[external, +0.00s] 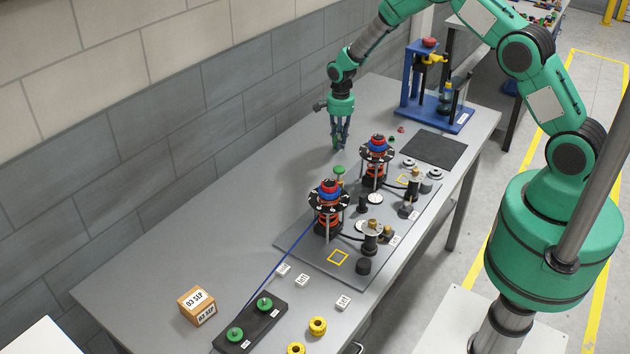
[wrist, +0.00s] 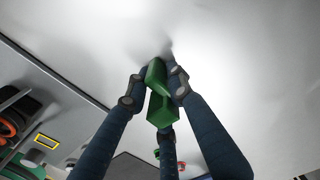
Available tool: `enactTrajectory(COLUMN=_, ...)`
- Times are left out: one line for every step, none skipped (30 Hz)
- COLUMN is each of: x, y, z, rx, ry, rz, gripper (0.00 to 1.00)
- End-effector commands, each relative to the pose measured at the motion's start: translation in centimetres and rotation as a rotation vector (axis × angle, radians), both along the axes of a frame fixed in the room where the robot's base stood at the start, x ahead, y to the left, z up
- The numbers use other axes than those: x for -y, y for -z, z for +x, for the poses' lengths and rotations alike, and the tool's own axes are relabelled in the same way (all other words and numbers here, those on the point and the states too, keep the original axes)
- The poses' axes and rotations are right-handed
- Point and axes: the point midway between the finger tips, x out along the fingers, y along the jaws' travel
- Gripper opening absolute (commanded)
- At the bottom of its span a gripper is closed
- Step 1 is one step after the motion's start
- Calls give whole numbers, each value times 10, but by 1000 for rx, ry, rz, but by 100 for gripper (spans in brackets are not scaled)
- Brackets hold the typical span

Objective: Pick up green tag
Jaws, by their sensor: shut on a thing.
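My gripper (external: 338,144) hangs fingers down above the grey table, near the wall side and behind the chassis fixture. In the wrist view my gripper (wrist: 158,82) has its dark blue fingers closed around a green tag (wrist: 162,108), a small angular bright green piece. The tag is pinched between the fingertips. In the external view the fingers hide the tag, and I cannot tell how far it is above the table surface.
The fixture plate (external: 290,243) carries two towers with black discs and red and blue rings. A blue stand (external: 432,118) and a dark mat (external: 433,148) are at the far end. A cardboard box (external: 197,306) is nearer. The table along the wall is mostly clear.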

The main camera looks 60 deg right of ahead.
Motion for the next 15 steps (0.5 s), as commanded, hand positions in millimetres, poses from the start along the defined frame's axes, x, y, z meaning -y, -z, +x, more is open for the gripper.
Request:
enactTrajectory(x=0, y=0, z=0, rx=0, ry=0, rz=0, gripper=4)
enactTrajectory(x=0, y=0, z=0, rx=0, ry=0, rz=0, gripper=4)
enactTrajectory(x=0, y=-1, z=0, rx=0, ry=0, rz=0, gripper=4)
enactTrajectory(x=0, y=-1, z=0, rx=0, ry=0, rz=0, gripper=4)
enactTrajectory(x=0, y=-2, z=0, rx=0, ry=0, rz=0, gripper=4)
enactTrajectory(x=0, y=-3, z=0, rx=0, ry=0, rz=0, gripper=4)
enactTrajectory(x=0, y=-5, z=0, rx=1, ry=0, rz=0, gripper=4)
enactTrajectory(x=0, y=-6, z=0, rx=1, ry=0, rz=0, gripper=4)
enactTrajectory(x=0, y=-9, z=0, rx=1, ry=0, rz=0, gripper=4)
enactTrajectory(x=0, y=-11, z=0, rx=1, ry=0, rz=0, gripper=4)
enactTrajectory(x=0, y=-14, z=0, rx=1, ry=0, rz=0, gripper=4)
enactTrajectory(x=0, y=-17, z=0, rx=1, ry=0, rz=0, gripper=4)
enactTrajectory(x=0, y=-20, z=0, rx=1, ry=0, rz=0, gripper=4)
enactTrajectory(x=0, y=-23, z=1, rx=2, ry=0, rz=0, gripper=4)
enactTrajectory(x=0, y=-29, z=1, rx=2, ry=0, rz=0, gripper=4)
